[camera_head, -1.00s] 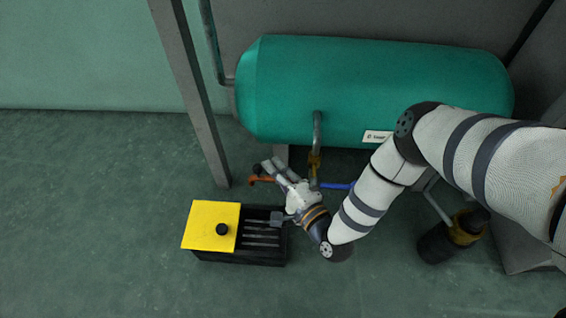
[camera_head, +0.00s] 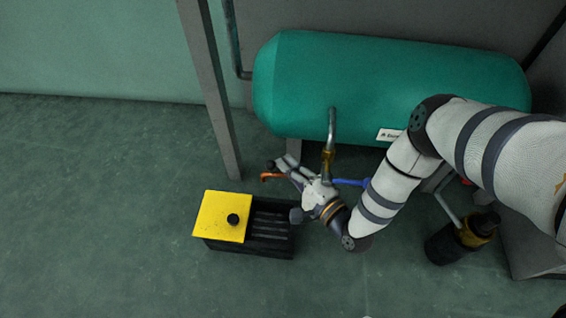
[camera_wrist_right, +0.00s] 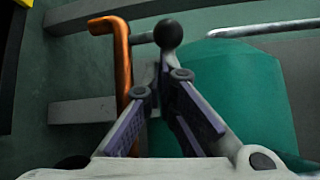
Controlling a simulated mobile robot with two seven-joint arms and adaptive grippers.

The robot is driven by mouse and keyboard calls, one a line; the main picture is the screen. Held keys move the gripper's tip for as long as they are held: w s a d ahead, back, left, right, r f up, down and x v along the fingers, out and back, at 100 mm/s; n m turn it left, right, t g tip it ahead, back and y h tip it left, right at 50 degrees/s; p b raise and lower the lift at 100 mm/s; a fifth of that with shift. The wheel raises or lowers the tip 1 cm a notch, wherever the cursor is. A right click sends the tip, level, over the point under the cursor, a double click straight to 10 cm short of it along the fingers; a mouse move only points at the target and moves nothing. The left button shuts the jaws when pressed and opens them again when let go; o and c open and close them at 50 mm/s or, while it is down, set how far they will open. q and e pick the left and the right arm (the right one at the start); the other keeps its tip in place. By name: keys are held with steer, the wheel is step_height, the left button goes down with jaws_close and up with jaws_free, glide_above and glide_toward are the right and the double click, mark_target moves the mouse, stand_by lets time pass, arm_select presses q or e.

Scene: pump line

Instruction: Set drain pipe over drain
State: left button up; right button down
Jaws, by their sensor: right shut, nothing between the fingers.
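An orange bent pipe (camera_head: 270,177), likely the drain pipe, is near the foot of the grey post. It stands large in the right wrist view (camera_wrist_right: 122,80). A black ball knob (camera_wrist_right: 168,36) on a grey rod shows beside it. The likely drain is a black slotted box (camera_head: 268,245), partly under a yellow cover (camera_head: 215,215), in front of the orange pipe. My right gripper (camera_head: 284,162) is shut and empty, close to the orange pipe and knob; contact cannot be told. It also shows in the right wrist view (camera_wrist_right: 160,85). My left gripper is out of view.
A green tank (camera_head: 390,85) lies behind, with a metal pipe (camera_head: 332,125) running down to a brass fitting and a blue handle (camera_head: 350,182). A grey post (camera_head: 212,95) stands left of it. A black and brass unit (camera_head: 460,238) stands right. Floor at left is clear.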

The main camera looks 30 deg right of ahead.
steer(key=shift+s+a+n+y, duration=0.2)
steer(key=shift+s+n+y, duration=0.15)
steer(key=shift+n+y, duration=0.25)
steer(key=shift+s+a+n+g+y+p, duration=0.15)
steer(key=shift+s+a+n+y, duration=0.1)
steer(key=shift+s+y, duration=0.25)
steer(key=shift+s+a+n+g+y+p, duration=0.1)
steer(key=shift+s+a+n+g+y, duration=0.15)
steer(key=shift+s+y, duration=0.25)
steer(key=shift+s+a+n+g+y+p, duration=0.15)
steer(key=shift+s+n+y, duration=0.2)
steer(key=shift+s, duration=0.35)
